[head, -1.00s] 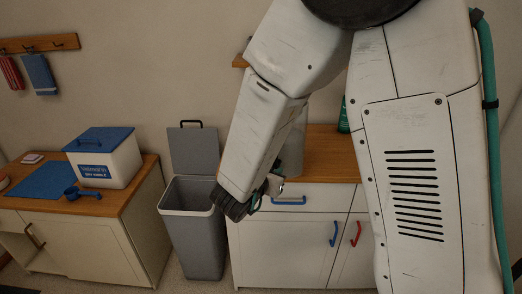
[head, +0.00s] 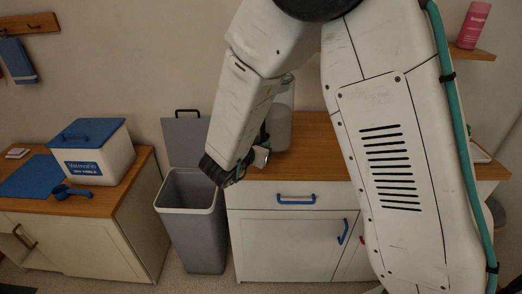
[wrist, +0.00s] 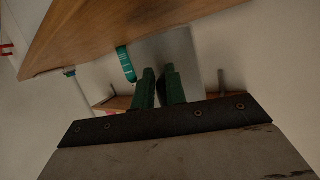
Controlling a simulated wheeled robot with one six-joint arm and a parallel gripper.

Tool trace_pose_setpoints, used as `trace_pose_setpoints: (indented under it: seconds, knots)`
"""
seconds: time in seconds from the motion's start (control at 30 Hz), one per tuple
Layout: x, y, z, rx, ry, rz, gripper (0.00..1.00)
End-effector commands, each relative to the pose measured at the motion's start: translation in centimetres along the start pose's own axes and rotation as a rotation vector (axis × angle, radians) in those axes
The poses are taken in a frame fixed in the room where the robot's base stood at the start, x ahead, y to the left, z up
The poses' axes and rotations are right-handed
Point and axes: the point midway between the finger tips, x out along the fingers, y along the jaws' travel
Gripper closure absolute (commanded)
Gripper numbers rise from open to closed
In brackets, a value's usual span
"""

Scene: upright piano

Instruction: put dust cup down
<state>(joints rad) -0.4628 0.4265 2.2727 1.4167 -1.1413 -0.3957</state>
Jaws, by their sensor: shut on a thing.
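My gripper (head: 240,172) hangs beside the right counter's front left corner, by the open grey bin. In the wrist view its two green fingers (wrist: 159,88) are close together, with a grey, partly see-through body just beyond their tips, which I take for the dust cup (wrist: 180,55). In the head view the dust cup (head: 281,118) looks like a pale grey upright cylinder, partly hidden behind my arm. Its lower end shows against the right counter (head: 305,160); I cannot tell whether it touches the top.
The grey bin (head: 192,235) stands between the two counters, lid up. The left counter (head: 105,205) carries a blue-lidded box (head: 102,150), a blue scoop (head: 73,192) and a blue mat (head: 32,177). A pink bottle (head: 473,25) stands on a shelf.

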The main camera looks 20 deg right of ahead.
Motion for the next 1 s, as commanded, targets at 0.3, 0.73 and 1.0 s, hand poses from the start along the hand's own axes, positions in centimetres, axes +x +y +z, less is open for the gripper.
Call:
trace_pose_setpoints:
  seconds: [0.3,0.73,1.0]
  knots:
    - [0.2,-0.9,3.1,-0.007,-0.001,-0.015,1.00]
    - [0.3,-1.0,4.0,-0.006,0.000,-0.018,1.00]
    - [0.3,-1.0,4.0,-0.006,-0.002,-0.018,0.64]
